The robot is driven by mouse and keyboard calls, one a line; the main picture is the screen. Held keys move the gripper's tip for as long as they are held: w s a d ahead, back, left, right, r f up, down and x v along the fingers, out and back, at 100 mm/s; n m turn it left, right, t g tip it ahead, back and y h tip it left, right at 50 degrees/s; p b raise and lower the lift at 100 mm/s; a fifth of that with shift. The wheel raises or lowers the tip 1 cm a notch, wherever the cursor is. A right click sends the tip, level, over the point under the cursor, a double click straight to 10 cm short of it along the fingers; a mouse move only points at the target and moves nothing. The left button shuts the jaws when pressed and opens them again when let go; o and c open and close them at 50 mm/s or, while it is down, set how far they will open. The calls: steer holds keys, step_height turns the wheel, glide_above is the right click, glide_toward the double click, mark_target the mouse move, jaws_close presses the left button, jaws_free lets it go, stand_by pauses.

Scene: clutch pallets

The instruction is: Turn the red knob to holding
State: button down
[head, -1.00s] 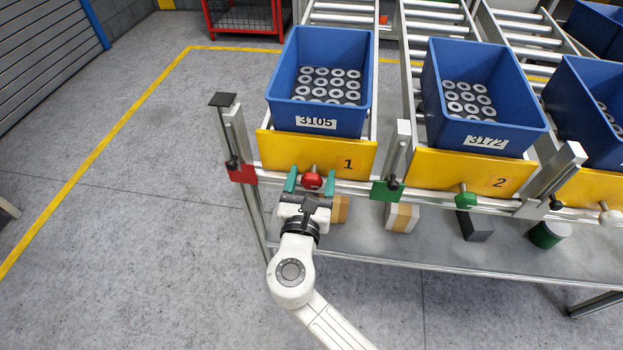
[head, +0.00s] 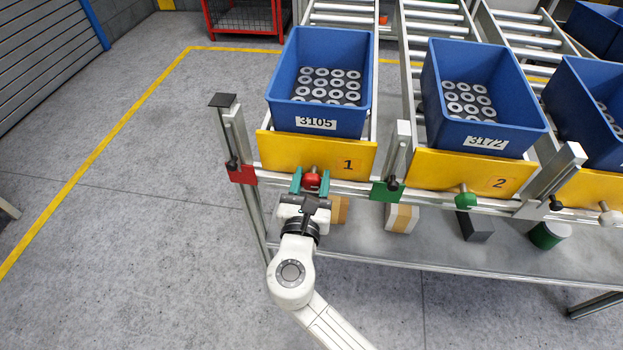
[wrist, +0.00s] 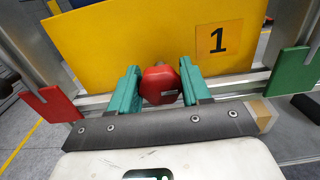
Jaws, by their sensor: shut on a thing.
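The red knob (head: 312,181) sits on the rail below the yellow plate marked 1 (head: 290,155). In the wrist view the red knob (wrist: 161,85) shows between two green fingers, with a small light mark on its face. My gripper (head: 310,182) is shut on the knob, one finger on each side. In the wrist view my gripper (wrist: 160,88) hides none of the knob's front. No lettering for holding can be made out.
A red plate (head: 242,173) is left of the knob and a green plate (head: 386,190) right of it. A blue bin marked 3105 (head: 318,122) stands behind the yellow plate. A green knob (head: 465,197) is farther right. Boxes lie on the shelf below. The left floor is clear.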

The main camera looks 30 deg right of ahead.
steer(key=shift+r+p, duration=0.15)
steer(key=shift+p, duration=0.4)
steer(key=shift+r+n+p, duration=0.15)
steer(key=shift+n+p, duration=0.45)
steer(key=shift+p, duration=0.25)
steer(key=shift+a+r+n+p, duration=0.1)
steer(key=shift+n+p, duration=0.6)
steer(key=shift+p, duration=0.45)
steer(key=n+p, duration=0.3)
steer(key=p, duration=0.1)
steer(key=shift+w+f, duration=0.1)
steer(key=shift+f, duration=0.1)
steer(key=shift+a, duration=0.1)
